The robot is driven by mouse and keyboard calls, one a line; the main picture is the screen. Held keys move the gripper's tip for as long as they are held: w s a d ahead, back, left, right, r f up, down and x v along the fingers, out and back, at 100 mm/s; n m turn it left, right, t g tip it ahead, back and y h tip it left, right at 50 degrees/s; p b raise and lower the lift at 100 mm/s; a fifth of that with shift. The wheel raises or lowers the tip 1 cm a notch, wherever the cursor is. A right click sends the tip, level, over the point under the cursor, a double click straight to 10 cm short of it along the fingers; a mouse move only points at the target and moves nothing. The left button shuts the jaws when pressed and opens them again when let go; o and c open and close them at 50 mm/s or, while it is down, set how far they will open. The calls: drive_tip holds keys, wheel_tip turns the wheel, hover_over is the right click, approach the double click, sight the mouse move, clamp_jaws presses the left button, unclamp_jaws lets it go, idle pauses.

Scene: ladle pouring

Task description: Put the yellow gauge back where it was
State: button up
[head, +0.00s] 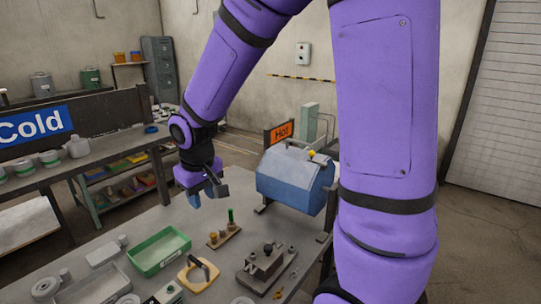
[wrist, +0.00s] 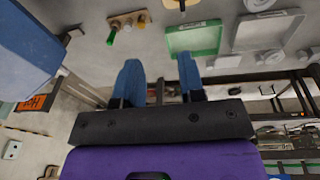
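My gripper (head: 209,197) hangs above the grey table, between the blue box and the far table edge. In the wrist view its two blue fingers (wrist: 159,62) are apart with nothing between them. A small wooden stand (head: 225,236) on the table holds an upright green piece (head: 230,215) and a short amber-yellow piece (head: 213,237). The stand also shows in the wrist view (wrist: 128,20). A yellow knob-like piece (head: 311,154) is on top of the blue box (head: 290,182). I cannot tell which yellow piece is the gauge.
A green tray (head: 158,252), a yellow-framed piece with a dark handle (head: 198,273) and a dark metal block (head: 266,264) lie on the table. An orange "Hot" sign (head: 281,132) stands behind the blue box. A "Cold" bench (head: 100,150) is at the left.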

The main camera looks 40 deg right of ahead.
drive_tip(key=s+d+r+t, duration=0.1)
drive_tip(key=s+d+r, duration=0.1)
drive_tip(key=s+r, duration=0.6)
drive_tip(key=s+d+r+m+t, duration=0.1)
drive_tip(key=s+r+t, duration=0.1)
drive_tip(key=s+r, duration=0.6)
drive_tip(key=s, duration=0.4)
drive_tip(key=shift+d+m+t+y, duration=0.3)
drive_tip(key=shift+d, duration=0.1)
